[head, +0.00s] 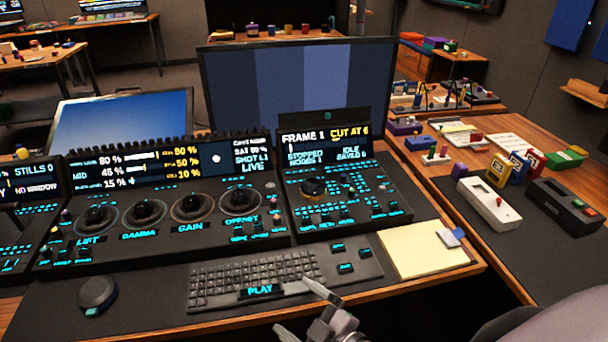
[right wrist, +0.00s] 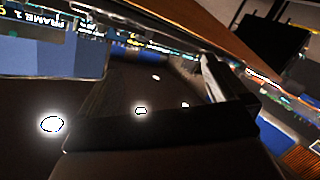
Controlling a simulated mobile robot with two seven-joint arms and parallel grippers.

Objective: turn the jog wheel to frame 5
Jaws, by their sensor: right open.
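The jog wheel (head: 313,187) looks like the dark round dial on the right-hand control panel (head: 372,200), among cyan-lit keys. The display (head: 325,145) above it reads FRAME 1, a yellow CUT AT line whose number is unclear, STOPPED and IDLE. This display also shows, turned over, at the top left of the right wrist view (right wrist: 38,24). My right gripper (head: 303,312) is open and empty at the front edge of the desk, in front of the keyboard and apart from the wheel. My left gripper is not in view.
A keyboard (head: 235,277) with a PLAY label lies between my right gripper and the panels. A round black puck (head: 97,291) sits at the left. A yellow notepad (head: 424,252) lies at the right. A large monitor (head: 300,90) stands behind the panels.

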